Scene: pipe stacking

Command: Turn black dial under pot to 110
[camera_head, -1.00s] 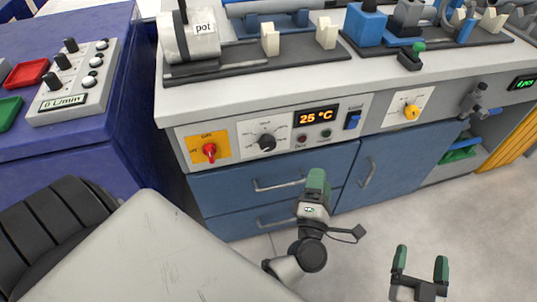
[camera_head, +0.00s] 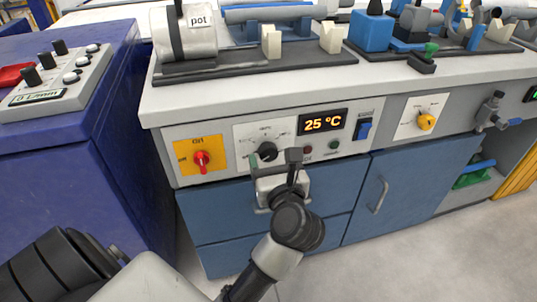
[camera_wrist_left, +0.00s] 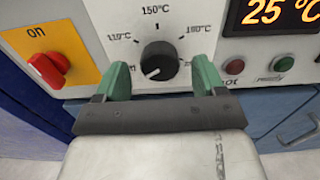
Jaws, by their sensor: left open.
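The black dial (camera_head: 267,151) is on the white front panel below the pot (camera_head: 185,32). In the left wrist view the dial (camera_wrist_left: 159,61) has printed marks around it, with 110 °C at the upper left, 150 °C at the top and 190 °C at the upper right. Its white line seems to point to the lower left. My left gripper (camera_head: 272,168) is in front of the dial. In the left wrist view its green fingertips (camera_wrist_left: 162,78) are apart, one on each side of the dial; contact cannot be told. My right gripper is out of view.
A red switch (camera_head: 202,160) on a yellow plate is left of the dial. An orange display (camera_head: 323,123) reads 25 °C. Red and green buttons (camera_wrist_left: 234,66) sit to the right, then a blue switch (camera_head: 364,130) and a yellow knob (camera_head: 426,121). Blue drawers are below.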

